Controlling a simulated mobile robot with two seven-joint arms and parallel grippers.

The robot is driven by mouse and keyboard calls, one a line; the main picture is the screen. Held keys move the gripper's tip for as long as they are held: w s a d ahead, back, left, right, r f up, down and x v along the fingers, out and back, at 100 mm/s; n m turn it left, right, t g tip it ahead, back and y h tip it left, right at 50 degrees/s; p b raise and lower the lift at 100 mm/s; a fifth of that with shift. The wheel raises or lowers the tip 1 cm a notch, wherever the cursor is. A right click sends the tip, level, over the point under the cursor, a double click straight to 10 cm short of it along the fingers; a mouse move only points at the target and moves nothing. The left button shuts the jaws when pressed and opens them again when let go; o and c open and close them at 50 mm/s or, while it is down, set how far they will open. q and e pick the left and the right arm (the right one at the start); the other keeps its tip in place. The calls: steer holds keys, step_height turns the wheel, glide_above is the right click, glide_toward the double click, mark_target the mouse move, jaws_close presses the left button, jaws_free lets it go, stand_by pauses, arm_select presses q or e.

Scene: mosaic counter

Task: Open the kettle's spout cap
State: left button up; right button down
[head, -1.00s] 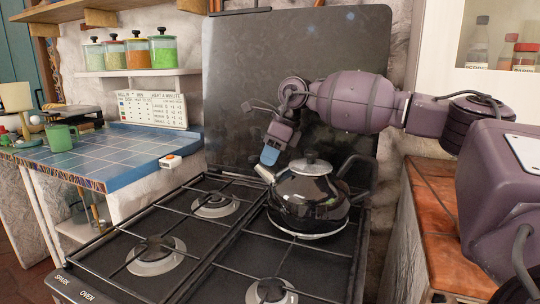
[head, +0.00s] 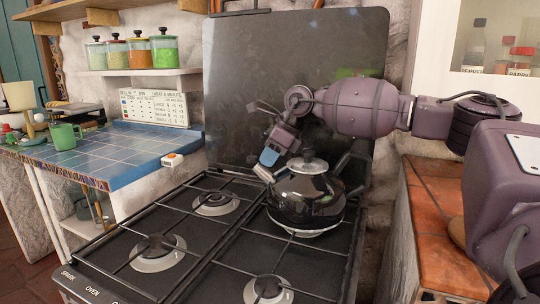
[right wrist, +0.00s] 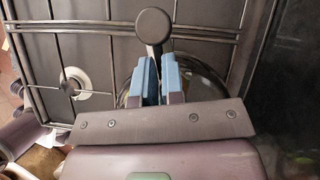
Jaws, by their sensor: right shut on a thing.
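The shiny black kettle (head: 306,193) stands on the back right of the stove, with a pale knob on its lid and its handle on the right. Its spout (head: 263,174) points to the upper left. My right gripper (head: 268,158), with blue fingertips, reaches down to the spout and hides the spout cap in the head view. In the right wrist view the gripper (right wrist: 158,80) is nearly closed around the stem below a dark round knob (right wrist: 153,25), which seems to belong to the spout cap. Whether the cap is raised is hidden. My left gripper is not in view.
The stove (head: 215,245) has black grates and bare burners left of and before the kettle. A dark upright panel (head: 290,60) stands close behind. A blue tiled counter (head: 125,150) with a green mug (head: 65,136) is left; a terracotta tiled counter (head: 435,220) is right.

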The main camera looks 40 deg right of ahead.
steer(key=c, duration=1.2)
jaws_free()
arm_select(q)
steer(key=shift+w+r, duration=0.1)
arm_select(e)
steer(key=p+v, duration=0.1)
steer(key=v, duration=0.3)
steer(key=shift+r, duration=0.2)
steer(key=p+v, duration=0.1)
steer(key=v, duration=0.4)
steer(key=shift+s+d+r, duration=0.1)
steer(key=shift+r, duration=0.05)
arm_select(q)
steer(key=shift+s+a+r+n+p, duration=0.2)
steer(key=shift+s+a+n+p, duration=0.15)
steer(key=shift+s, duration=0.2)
arm_select(e)
steer(key=shift+s+d+r, duration=0.15)
steer(key=shift+s+r, duration=0.1)
steer(key=shift+r, duration=0.15)
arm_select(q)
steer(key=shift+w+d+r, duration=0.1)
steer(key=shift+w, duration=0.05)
arm_select(e)
steer(key=shift+r, duration=0.1)
